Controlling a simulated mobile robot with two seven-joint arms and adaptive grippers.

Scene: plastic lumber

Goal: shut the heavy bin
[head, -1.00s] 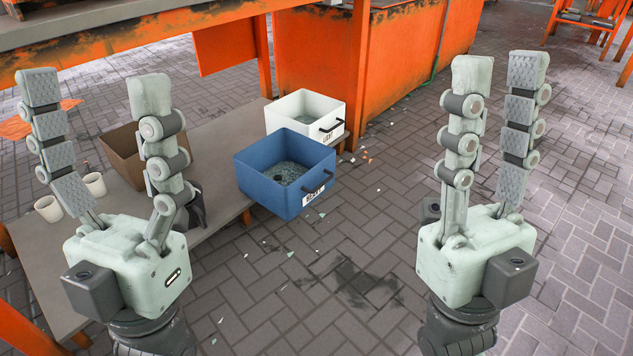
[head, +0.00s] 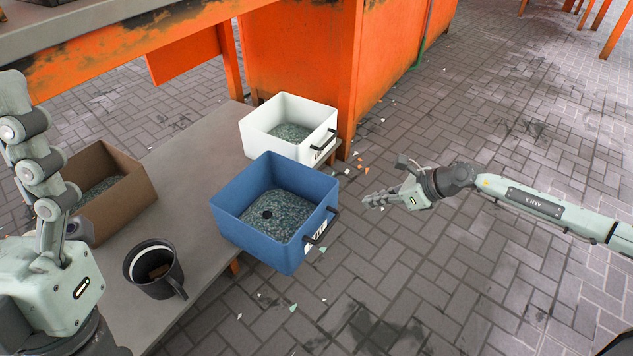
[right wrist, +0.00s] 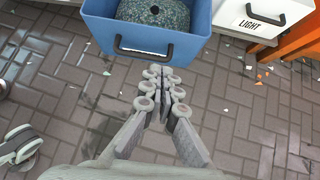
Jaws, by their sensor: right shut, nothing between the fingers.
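The blue bin (head: 250,240), open at the top with grey-green granules inside, juts out past the bench edge. Its dark front handle (head: 323,228) shows, and its label is too small to read for certain. The white bin (head: 262,142) beside it is labelled LIGHT in the right wrist view (right wrist: 270,13). My right gripper (head: 370,202) is shut and empty, to the right of the blue bin's handle and apart from it. In the right wrist view my fingertips (right wrist: 161,74) lie below the blue bin's handle (right wrist: 143,50). My left gripper (head: 35,165) is partly cut off.
The grey bench (head: 185,185) carries a brown bin (head: 125,195) and a dark mug (head: 155,285). Orange framework (head: 300,60) stands behind. The paved floor (head: 450,290) in front is open, with small scraps on it.

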